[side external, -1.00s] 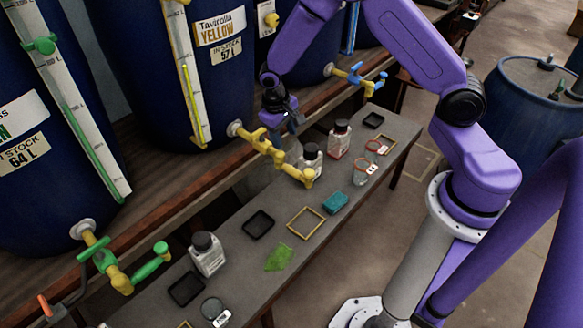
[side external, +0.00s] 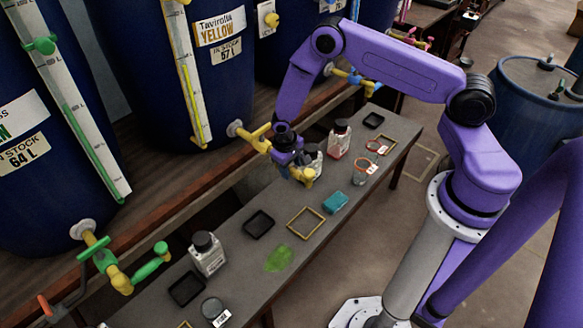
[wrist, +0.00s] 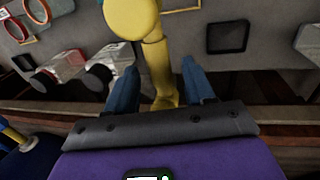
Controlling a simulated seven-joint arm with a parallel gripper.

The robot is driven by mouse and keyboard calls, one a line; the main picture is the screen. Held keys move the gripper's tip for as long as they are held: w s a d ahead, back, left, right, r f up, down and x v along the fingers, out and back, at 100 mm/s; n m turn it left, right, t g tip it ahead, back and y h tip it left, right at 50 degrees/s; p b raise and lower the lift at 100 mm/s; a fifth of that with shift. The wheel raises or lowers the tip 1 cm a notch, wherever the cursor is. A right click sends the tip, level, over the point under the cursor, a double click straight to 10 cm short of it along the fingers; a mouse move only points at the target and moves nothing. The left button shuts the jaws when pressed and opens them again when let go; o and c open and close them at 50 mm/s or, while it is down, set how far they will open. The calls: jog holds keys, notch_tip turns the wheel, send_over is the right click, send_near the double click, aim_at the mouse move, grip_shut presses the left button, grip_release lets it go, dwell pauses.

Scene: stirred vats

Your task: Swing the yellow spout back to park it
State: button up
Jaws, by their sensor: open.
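The yellow spout (side external: 306,176) comes off the tap (side external: 250,136) of the Tavirolla Yellow vat (side external: 150,75) and reaches out over the narrow bench. Its middle is partly hidden by my gripper (side external: 294,168) in the side view. In the wrist view, the spout (wrist: 157,62) runs between the two blue fingers of my gripper (wrist: 157,75). The fingers are apart, one on each side of it, with gaps visible.
The bench (side external: 235,262) carries a white bottle (side external: 207,254), black trays (side external: 258,223), a yellow frame (side external: 306,223), a blue-green sponge (side external: 335,202) and a red-filled bottle (side external: 339,139). A green spout (side external: 150,262) stands at the left. A blue tap (side external: 362,80) is behind my arm.

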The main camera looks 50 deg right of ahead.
jog(key=shift+d+f, duration=0.1)
jog(key=shift+f, duration=0.4)
grip_shut()
jog(key=w+a+m+g+y, duration=0.1)
jog(key=w+a+m, duration=0.3)
jog(key=m, duration=1.1)
jog(key=shift+w+a+g+y, duration=0.2)
jog(key=shift+a+g+y, duration=0.1)
jog(key=shift+a+g, duration=0.25)
jog(key=shift+d, duration=0.1)
